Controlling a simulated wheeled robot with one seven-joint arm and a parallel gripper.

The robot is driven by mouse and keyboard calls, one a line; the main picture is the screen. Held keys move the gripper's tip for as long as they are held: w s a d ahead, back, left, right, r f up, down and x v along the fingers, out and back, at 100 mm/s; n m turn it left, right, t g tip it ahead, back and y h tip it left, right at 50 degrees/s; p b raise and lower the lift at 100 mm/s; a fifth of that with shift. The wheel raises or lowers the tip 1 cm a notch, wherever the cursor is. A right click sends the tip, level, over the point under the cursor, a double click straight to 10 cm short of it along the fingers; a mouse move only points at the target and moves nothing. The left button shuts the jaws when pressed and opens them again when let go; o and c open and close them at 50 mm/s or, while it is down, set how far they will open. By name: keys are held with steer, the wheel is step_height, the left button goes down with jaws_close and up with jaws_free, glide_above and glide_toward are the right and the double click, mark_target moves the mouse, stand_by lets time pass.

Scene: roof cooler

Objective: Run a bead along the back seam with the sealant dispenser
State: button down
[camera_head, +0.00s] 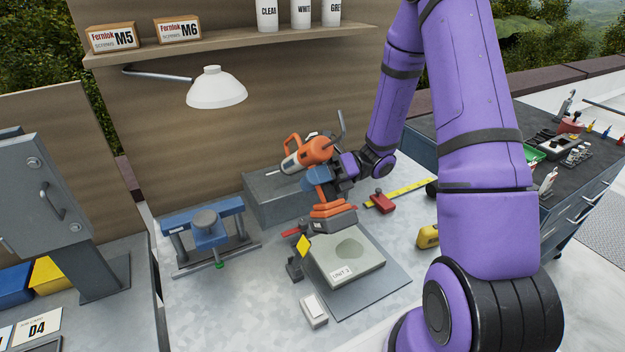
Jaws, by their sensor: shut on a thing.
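The sealant dispenser (315,150) is orange and grey, with a thin nozzle pointing left, a bent rod at the upper right and a wide orange-and-grey base below. My gripper (323,180) is shut on its middle and holds it above the bench, before the wooden back panel. The nozzle tip shows near the back end of a long grey block (285,201); I cannot tell whether they touch. A pale box marked as a unit (370,277) sits on a grey mat (392,290) in front, below the dispenser's base. I cannot make out the back seam.
A blue clamp-like fixture (210,231) stands left of the grey block. A white lamp (216,90) hangs above it, under a shelf (190,44). A red tool (380,202), a yellow tape measure (428,236) and a small white block (313,311) lie around the mat.

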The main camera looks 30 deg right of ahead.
steer(key=d, duration=0.8)
stand_by(7.2)
